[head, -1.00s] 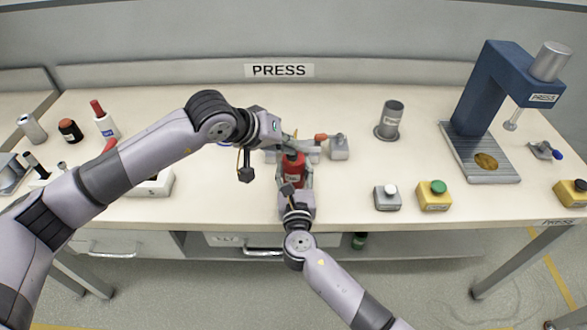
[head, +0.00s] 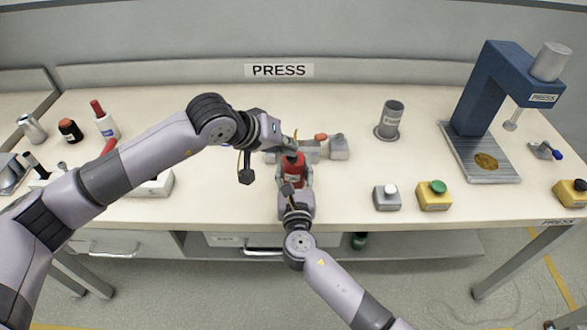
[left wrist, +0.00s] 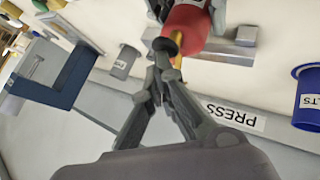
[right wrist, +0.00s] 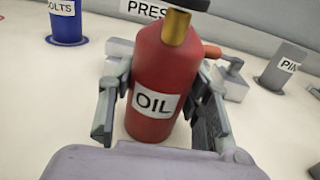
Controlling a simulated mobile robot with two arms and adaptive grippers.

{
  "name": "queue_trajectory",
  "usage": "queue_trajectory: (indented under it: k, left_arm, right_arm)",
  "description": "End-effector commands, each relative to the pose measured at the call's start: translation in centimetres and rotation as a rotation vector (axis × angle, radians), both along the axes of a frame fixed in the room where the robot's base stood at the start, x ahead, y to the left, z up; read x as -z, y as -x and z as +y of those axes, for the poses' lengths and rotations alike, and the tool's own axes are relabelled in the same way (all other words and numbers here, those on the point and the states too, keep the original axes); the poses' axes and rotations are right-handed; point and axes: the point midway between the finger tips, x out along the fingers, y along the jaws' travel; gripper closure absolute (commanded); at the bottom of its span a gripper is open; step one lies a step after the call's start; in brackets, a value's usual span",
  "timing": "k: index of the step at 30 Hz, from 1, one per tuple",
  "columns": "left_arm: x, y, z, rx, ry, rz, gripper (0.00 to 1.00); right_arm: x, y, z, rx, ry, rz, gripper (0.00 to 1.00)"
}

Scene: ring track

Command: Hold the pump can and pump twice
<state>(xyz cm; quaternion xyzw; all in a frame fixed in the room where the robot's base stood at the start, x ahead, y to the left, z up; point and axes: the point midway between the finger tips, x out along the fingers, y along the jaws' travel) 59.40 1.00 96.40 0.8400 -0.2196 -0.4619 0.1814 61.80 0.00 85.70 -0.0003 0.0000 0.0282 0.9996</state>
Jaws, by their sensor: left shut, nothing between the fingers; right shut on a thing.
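The pump can is a red can (head: 293,168) standing upright on the bench at the middle of the head view. In the right wrist view the can (right wrist: 160,75) shows an OIL label, a brass neck and a black top. My right gripper (head: 294,184) is shut on its body, one finger on each side. My left gripper (head: 290,147) is shut and empty at the can's top. In the left wrist view its closed fingertips (left wrist: 163,62) are at the black pump top (left wrist: 165,45); I cannot tell if they touch it.
A grey fixture (head: 338,148) with an orange-red-tipped part stands behind the can. A grey cup (head: 391,118), button boxes (head: 434,196) and a blue press (head: 480,95) are to the right. Bottles (head: 104,122) stand at the left.

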Motion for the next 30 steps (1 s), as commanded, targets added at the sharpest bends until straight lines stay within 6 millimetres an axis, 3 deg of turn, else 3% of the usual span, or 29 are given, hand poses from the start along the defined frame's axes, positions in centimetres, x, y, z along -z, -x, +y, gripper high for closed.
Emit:
queue_trajectory:
  k: [13, 30]
  left_arm:
    - [-0.7, 0.1, 0.0, 0.002, -0.002, 0.002, 1.00]
    - [-6.1, 0.0, 0.0, 0.001, -0.001, 0.000, 1.00]
  right_arm:
    - [-0.1, 0.0, 0.0, 0.000, -0.001, -0.001, 0.88]
    - [0.0, 0.0, 0.0, 0.000, -0.001, -0.001, 0.88]
